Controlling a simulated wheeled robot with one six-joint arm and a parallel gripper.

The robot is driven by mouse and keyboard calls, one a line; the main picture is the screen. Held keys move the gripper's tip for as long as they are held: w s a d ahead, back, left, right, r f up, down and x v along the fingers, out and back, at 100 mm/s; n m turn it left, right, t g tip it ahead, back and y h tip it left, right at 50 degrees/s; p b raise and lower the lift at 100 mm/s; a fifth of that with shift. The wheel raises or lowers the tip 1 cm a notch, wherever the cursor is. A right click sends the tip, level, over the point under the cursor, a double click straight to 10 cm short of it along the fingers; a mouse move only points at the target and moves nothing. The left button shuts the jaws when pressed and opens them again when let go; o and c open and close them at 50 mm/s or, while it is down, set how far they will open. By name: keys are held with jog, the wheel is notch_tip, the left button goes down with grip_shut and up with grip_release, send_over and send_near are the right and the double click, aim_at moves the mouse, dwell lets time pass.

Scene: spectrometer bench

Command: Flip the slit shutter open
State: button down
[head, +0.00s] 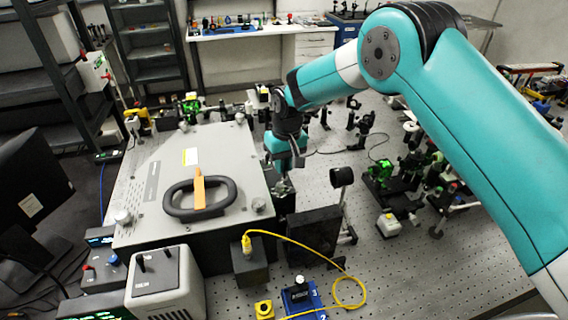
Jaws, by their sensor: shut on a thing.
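The spectrometer (150,205) is a large grey box at left centre, with a black handle and an orange tag on its lid. My gripper (284,178) is at the box's right side, pointing down, small in the head view. It is shut on a small part at that side, which I take to be the slit shutter. A small metal fitting (283,188) shows just below the fingers. The shutter itself is mostly hidden by the fingers, and I cannot tell its position.
A black panel (314,236) and a round black-headed post (342,178) stand right of the gripper. A yellow cable (300,242) loops in front. Green optics mounts (382,172) stand on the perforated bench (420,285) at right. A grey switch box (165,290) is at the front left.

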jog(key=shift+f+b, duration=0.1)
jog(key=shift+b, duration=0.2)
jog(key=t+b, duration=0.1)
jog(key=b, duration=0.2)
jog(key=s+t+b, duration=0.1)
jog(key=t+b, duration=0.1)
jog(key=b, duration=0.1)
jog(key=shift+s+d+f+y, duration=0.1)
jog(key=shift+d+f+y, duration=0.05)
jog(key=shift+y, duration=0.15)
jog(key=t+b, duration=0.1)
jog(key=b, duration=0.2)
jog(key=shift+s+t, duration=0.3)
jog(key=shift+t, duration=0.1)
jog(key=shift+s+d+r+t+b, duration=0.1)
jog(key=shift+r+t+b, duration=0.2)
jog(key=shift+b, duration=0.55)
jog(key=shift+r, duration=0.1)
jog(key=c, duration=1.1)
grip_release()
jog(key=shift+c, duration=0.2)
jog(key=b+v, duration=0.3)
jog(key=v, duration=1.4)
jog(key=shift+s+d+b, duration=0.2)
jog(key=shift+d+b, duration=0.15)
